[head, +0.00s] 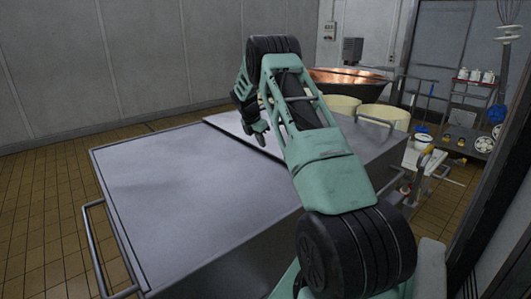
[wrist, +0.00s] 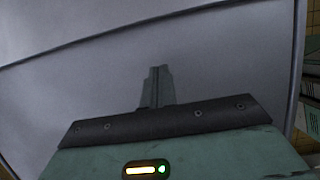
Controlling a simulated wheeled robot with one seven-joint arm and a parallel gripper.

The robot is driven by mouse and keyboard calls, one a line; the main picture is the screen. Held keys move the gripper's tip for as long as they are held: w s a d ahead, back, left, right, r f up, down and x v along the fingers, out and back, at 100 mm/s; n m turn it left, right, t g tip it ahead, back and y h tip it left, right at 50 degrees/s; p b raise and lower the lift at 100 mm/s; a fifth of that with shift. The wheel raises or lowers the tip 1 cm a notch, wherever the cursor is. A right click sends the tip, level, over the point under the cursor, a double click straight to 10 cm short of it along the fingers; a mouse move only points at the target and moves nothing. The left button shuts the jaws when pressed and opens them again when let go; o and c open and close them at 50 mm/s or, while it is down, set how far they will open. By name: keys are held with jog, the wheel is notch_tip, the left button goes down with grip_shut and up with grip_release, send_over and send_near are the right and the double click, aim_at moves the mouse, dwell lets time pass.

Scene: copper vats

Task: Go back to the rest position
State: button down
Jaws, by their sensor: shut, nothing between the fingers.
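My green and black arm reaches out over a grey metal table or cabinet top (head: 190,190) in the head view. My gripper (head: 262,138) hangs at the arm's far end, above the lighter far part of the top, partly hidden by the arm. In the wrist view my gripper (wrist: 160,75) shows its fingers together with nothing between them. The grey metal surface (wrist: 220,60) fills most of the view beyond the fingers, crossed by a dark seam. I cannot tell the exact gap between the fingertips and the surface.
A copper vat (head: 350,76) and cream tubs (head: 384,114) stand behind the metal top. A shelf rack (head: 470,100) with white containers stands at the right. A metal handle (head: 96,245) sticks out at the near left. Tiled floor at the left (head: 40,190) is clear.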

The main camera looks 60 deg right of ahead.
jog(key=shift+a+r, duration=0.2)
jog(key=shift+r, duration=0.25)
jog(key=w+a+r+m+t+y, duration=0.1)
jog(key=w+a+r, duration=0.1)
jog(key=a, duration=1)
jog(key=w+a+r+y, duration=0.1)
jog(key=w+a+r, duration=0.1)
jog(key=a, duration=0.9)
jog(key=w+a+r+m+t+y, duration=0.1)
jog(key=w+a+r, duration=0.1)
jog(key=a, duration=1)
jog(key=s+a+m, duration=0.1)
jog(key=s+a, duration=0.3)
jog(key=a, duration=0.7)
jog(key=s+a+r+m+y, duration=0.1)
jog(key=s+a+r+y, duration=0.1)
jog(key=s+a, duration=1.1)
jog(key=s+a+m, duration=0.1)
jog(key=s+a, duration=0.2)
jog(key=s, duration=0.6)
jog(key=s+a+f+m, duration=0.1)
jog(key=s+a+m, duration=0.1)
jog(key=s, duration=0.7)
jog(key=shift+s+a+f+g, duration=0.3)
jog(key=shift+s+a+g, duration=0.1)
jog(key=shift+a, duration=0.4)
